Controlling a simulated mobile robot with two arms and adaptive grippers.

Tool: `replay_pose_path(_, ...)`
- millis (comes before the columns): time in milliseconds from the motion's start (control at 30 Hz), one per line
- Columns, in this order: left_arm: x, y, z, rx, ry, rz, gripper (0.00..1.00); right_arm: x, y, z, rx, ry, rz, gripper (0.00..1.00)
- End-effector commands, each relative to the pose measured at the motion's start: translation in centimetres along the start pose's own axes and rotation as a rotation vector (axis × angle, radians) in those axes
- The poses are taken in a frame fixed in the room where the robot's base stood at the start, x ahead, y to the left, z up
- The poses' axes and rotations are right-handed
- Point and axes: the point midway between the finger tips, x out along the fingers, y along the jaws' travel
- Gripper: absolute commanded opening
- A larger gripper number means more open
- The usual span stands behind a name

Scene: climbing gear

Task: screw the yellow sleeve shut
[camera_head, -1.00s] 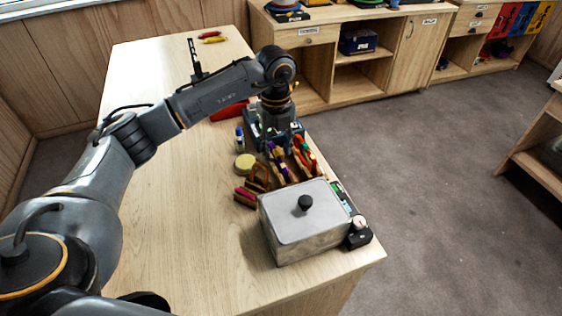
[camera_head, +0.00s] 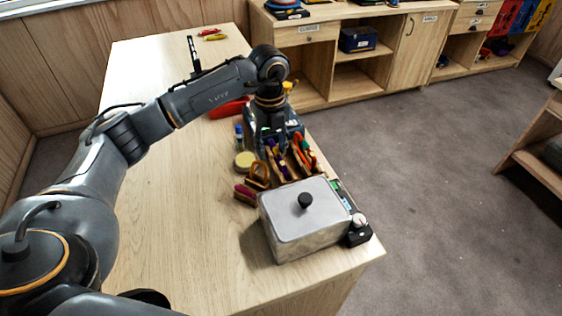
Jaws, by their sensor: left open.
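My left gripper (camera_head: 268,143) points down over a dark tray of gear (camera_head: 296,126) near the table's right edge. It is open, but its fingers are small and partly lost against the dark gear. A small yellow part (camera_head: 288,86) shows just behind my left wrist; I cannot tell whether it is the yellow sleeve. No sleeve can be made out clearly, and the gripper and wrist cover part of the tray. My right gripper is not in view.
A grey lidded metal box (camera_head: 294,241) stands at the table's near right corner, beside a small black device (camera_head: 357,236). Brushes and coloured tools (camera_head: 304,152) crowd behind it. A yellowish round disc (camera_head: 244,161) lies left of them.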

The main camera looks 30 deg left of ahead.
Motion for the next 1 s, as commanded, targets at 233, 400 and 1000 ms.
replay_pose_path(233, 0.8, 0.1, -0.1, 0.000, 0.002, 0.004, 0.41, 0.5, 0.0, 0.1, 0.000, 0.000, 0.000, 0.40)
replay_pose_path(400, 1.4, 0.1, -0.1, 0.000, 0.002, 0.004, 0.41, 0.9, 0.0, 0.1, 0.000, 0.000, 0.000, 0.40)
replay_pose_path(1000, 2.9, 0.0, 0.0, 0.000, 0.001, 0.002, 0.41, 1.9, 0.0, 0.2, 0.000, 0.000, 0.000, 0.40)
